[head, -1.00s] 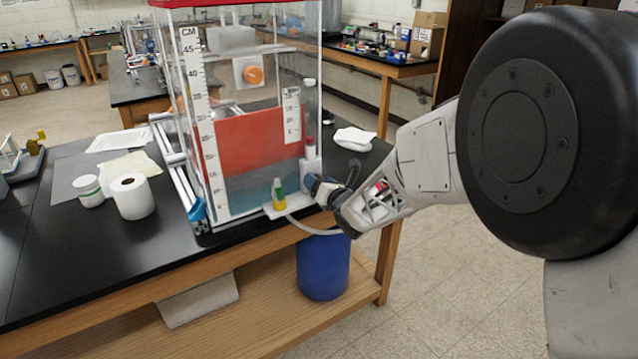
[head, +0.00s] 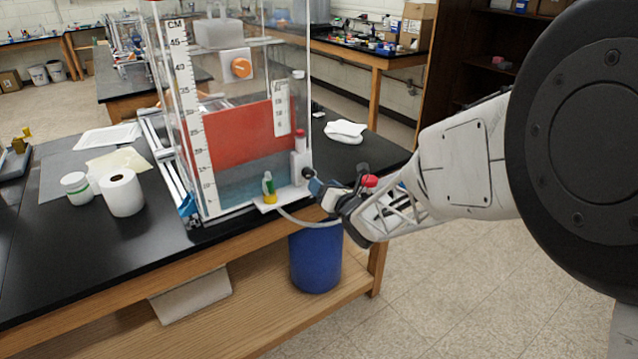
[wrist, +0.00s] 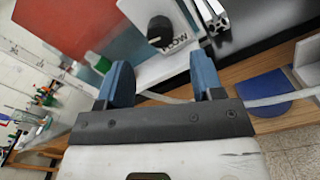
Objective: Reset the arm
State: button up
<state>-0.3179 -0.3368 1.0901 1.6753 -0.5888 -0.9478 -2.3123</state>
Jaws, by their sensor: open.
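My gripper (head: 318,190) is at the right front corner of the clear tank (head: 238,180), just above the bench's front edge. In the wrist view its two blue fingers (wrist: 161,84) are apart with nothing held between them. A black knob (wrist: 160,30) on a white block stands just beyond the fingertips, apart from them. The knob also shows in the head view (head: 308,173). A pale hose (head: 300,221) runs from the tank's base past my gripper.
The black bench (head: 60,260) carries a paper roll (head: 122,193), a white jar (head: 75,187) and a crumpled white cloth (head: 345,131). A green and yellow bottle (head: 269,188) stands at the tank's front. A blue bin (head: 315,262) sits on the lower shelf. Floor at right is clear.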

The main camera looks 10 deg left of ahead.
jog(key=shift+s+d, duration=0.2)
jog(key=shift+d, duration=0.05)
dwell(0.3)
jog(key=s+d+r+m+g+h, duration=0.1)
jog(key=s+d+r+m+h, duration=0.25)
jog(key=d+m, duration=0.35)
jog(key=s+d+r+m+h, duration=0.3)
jog(key=d+r+m+h, duration=0.1)
jog(key=d+m, duration=0.3)
jog(key=s+d+r+m+g+h, duration=0.1)
jog(key=s+d+r+m+h, duration=0.25)
jog(key=d+m, duration=0.4)
jog(key=s+d+m+g, duration=0.2)
jog(key=s+m, duration=0.4)
jog(key=s, duration=0.4)
jog(key=s+d+r+m+g+h, duration=0.1)
jog(key=s+d+m+g, duration=0.2)
jog(key=s+m, duration=0.3)
jog(key=s+d+m+g+h, duration=0.1)
jog(key=s+d+m+g, duration=0.2)
jog(key=s, duration=1)
jog(key=d+m, duration=0.1)
jog(key=m, duration=0.2)
jog(key=shift+s+d+r, duration=0.15)
jog(key=shift+s+d, duration=0.15)
jog(key=shift+d, duration=0.05)
